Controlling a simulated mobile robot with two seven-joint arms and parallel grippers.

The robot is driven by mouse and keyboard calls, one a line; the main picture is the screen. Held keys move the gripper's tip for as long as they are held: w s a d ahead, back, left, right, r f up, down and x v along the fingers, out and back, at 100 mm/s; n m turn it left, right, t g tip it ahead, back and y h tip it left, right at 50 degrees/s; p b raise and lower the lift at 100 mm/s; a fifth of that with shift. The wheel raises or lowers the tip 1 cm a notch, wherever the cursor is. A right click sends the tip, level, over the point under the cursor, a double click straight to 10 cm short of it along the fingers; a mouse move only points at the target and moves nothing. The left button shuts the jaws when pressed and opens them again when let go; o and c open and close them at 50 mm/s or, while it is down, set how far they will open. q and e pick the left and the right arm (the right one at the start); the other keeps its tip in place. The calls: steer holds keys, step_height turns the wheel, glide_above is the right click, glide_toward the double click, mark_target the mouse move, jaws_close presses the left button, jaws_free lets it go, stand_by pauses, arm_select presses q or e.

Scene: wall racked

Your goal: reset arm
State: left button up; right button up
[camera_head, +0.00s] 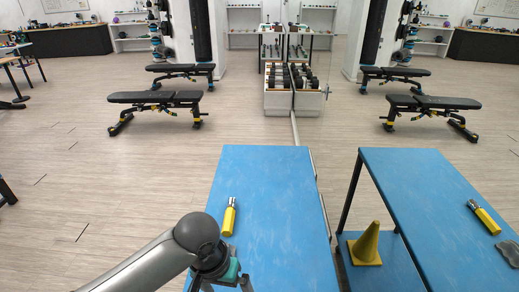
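My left arm comes in from the lower left. Its gripper (226,282) is at the bottom edge of the head view, over the near left part of a blue table (275,220). Two finger parts stand apart there, but the tips are cut off by the frame, so I cannot tell whether it is open or shut. A yellow-handled tool with a metallic end (230,216) lies on the table just beyond my wrist, and the gripper appears apart from it. My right arm and gripper are not in view.
A mirror-like wall runs along the table's right side. In it show a second blue table (425,185), a yellow tool (484,217) and a yellow cone (367,245) on a lower shelf. Benches (157,99) and a dumbbell rack (278,85) stand farther back. Floor on the left is mostly free.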

arm_select(q)
steer(key=s+d+t+h, duration=0.2)
steer(key=s, duration=0.4)
steer(key=s+a+f+t+y, duration=0.1)
steer(key=s+a+f+y, duration=0.15)
steer(key=s+a, duration=0.8)
step_height(320, 180, down, 27)
steer(key=a+g+b, duration=0.1)
steer(key=b, duration=0.5)
steer(key=s+a+f+b, duration=0.1)
steer(key=s+f+b, duration=0.2)
steer(key=s+f, duration=0.4)
steer(key=s+a+f+g+y+b, duration=0.1)
steer(key=s+a+f+b, duration=0.1)
steer(key=s+f, duration=0.6)
step_height(320, 180, down, 5)
steer(key=shift+s+g+b, duration=0.2)
steer(key=shift+g+b, duration=0.1)
steer(key=shift+b, duration=0.45)
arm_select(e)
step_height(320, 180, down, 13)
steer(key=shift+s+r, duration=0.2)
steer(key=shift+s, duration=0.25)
